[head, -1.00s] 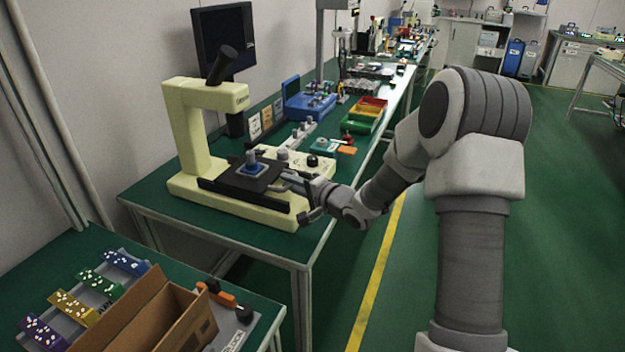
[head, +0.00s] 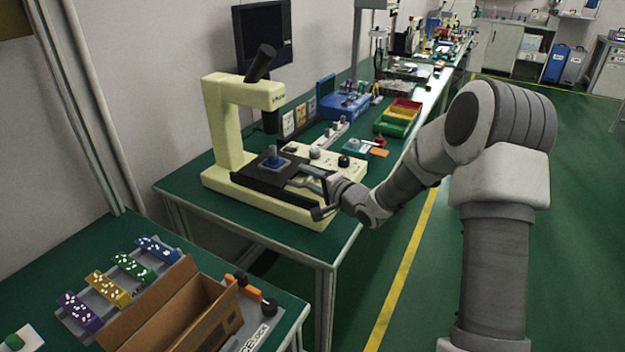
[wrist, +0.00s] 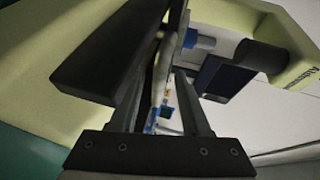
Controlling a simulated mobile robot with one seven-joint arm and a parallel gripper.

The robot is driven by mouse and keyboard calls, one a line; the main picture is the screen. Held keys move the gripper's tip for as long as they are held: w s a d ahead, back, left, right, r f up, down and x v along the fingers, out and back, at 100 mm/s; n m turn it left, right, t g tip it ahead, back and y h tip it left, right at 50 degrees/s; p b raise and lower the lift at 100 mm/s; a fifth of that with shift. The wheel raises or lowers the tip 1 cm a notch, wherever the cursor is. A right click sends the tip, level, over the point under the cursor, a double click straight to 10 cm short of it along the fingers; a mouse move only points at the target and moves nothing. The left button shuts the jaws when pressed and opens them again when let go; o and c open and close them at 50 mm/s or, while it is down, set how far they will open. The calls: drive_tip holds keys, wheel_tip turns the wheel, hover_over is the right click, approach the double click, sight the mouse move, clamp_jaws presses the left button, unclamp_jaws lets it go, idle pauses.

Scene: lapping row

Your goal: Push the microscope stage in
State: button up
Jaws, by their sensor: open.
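The cream microscope (head: 225,130) stands on the near end of the green bench, its dark eyepiece tube tilted up. Its black stage (head: 262,183) sits low over the base and carries a small blue piece (head: 277,162). My gripper (head: 313,190) is at the right front side of the stage, with its fingers open and pointing at it. In the wrist view, the open fingers (wrist: 157,90) lie to either side of a pale rod, close to the dark stage edge (wrist: 95,65). I cannot tell whether they touch the stage.
A monitor (head: 263,38) stands behind the microscope. A blue case (head: 345,103) and red, yellow and green bins (head: 398,117) are farther along the bench. A cardboard box (head: 190,315) is on the near table. Green floor is open at right.

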drive_tip(key=p+v, duration=0.4)
drive_tip(key=v, duration=1.3)
drive_tip(key=shift+s, duration=0.15)
drive_tip(key=shift+d, duration=0.1)
